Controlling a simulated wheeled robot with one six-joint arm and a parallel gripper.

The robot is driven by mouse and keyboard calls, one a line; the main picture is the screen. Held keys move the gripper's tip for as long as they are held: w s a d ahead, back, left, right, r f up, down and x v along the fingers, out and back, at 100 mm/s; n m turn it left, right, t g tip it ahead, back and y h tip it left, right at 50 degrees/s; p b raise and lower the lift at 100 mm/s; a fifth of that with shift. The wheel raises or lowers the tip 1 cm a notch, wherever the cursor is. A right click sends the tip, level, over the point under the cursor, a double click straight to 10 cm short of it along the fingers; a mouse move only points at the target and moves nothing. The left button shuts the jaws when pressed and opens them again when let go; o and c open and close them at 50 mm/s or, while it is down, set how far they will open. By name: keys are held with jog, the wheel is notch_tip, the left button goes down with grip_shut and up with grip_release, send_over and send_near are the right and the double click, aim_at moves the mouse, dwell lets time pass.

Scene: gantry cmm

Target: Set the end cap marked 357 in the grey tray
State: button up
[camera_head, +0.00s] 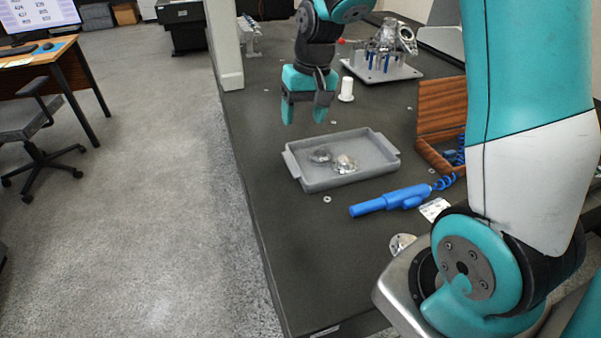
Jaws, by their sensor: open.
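The grey tray (350,181) sits on the dark table top in the middle of the view. Two shiny metal parts lie inside it: one at the left (320,155) and a rounder one to its right (344,163). Another metal disc-like part (402,243) lies on the table nearer the front, partly hidden by my arm. No number can be read on any of them, so I cannot tell which is the end cap marked 357. My gripper (304,113) is open and empty, fingers pointing down, above the table beyond the tray's far side.
A blue hand tool (390,201) with a coiled cord lies in front of the tray, beside a white label (434,209). An open wooden box (437,158) stands at right. A white cylinder (346,90) and a fixture plate (383,72) are behind. The table's left edge is clear.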

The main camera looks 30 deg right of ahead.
jog(key=s+a+r+n+y+p, duration=0.1)
jog(key=s+a+r+n, duration=0.3)
jog(key=s+a, duration=0.4)
jog(key=s+a+r+n+y+p, duration=0.1)
jog(key=s+a+r+n+p, duration=0.1)
jog(key=s+a+r+n, duration=0.3)
jog(key=shift+s+a+r+n+g+y+p, duration=0.2)
jog(key=shift+s+a+r, duration=0.25)
jog(key=shift+s+a, duration=1.4)
jog(key=shift+s+a+r+n+g+y+p, duration=0.15)
jog(key=shift+s+a+r, duration=0.3)
jog(key=shift+s, duration=2.8)
